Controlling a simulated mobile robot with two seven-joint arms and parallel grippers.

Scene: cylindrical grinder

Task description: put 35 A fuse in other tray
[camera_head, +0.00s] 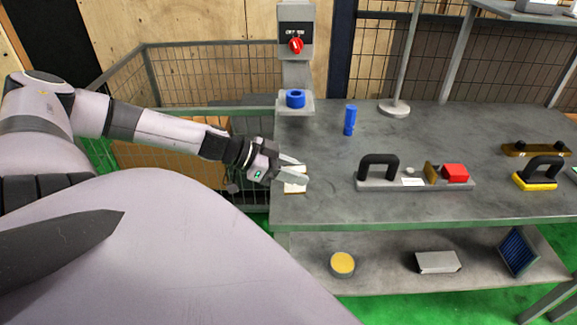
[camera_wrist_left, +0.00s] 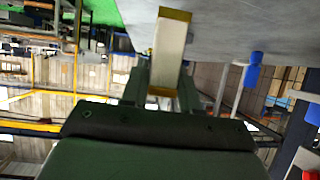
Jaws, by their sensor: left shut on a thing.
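A white fuse-like block with brass-coloured ends (camera_wrist_left: 170,45) is between the fingers of my left gripper (camera_head: 293,171) in the left wrist view. My left gripper is shut on it, over the left end of the grey bench. In the head view its white body (camera_head: 295,186) shows partly behind the fingers. I cannot read a rating on it, nor tell whether it touches the bench. No clearly recognisable tray shows. My right gripper is not in view.
On the bench (camera_head: 330,205) stand a blue cylinder (camera_head: 350,120), a black-handled plate (camera_head: 378,168) with a red block (camera_head: 455,173), and a yellow-based handle (camera_head: 537,172). A post with a red knob (camera_head: 296,46) rises behind my gripper. Bare bench lies between gripper and plate.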

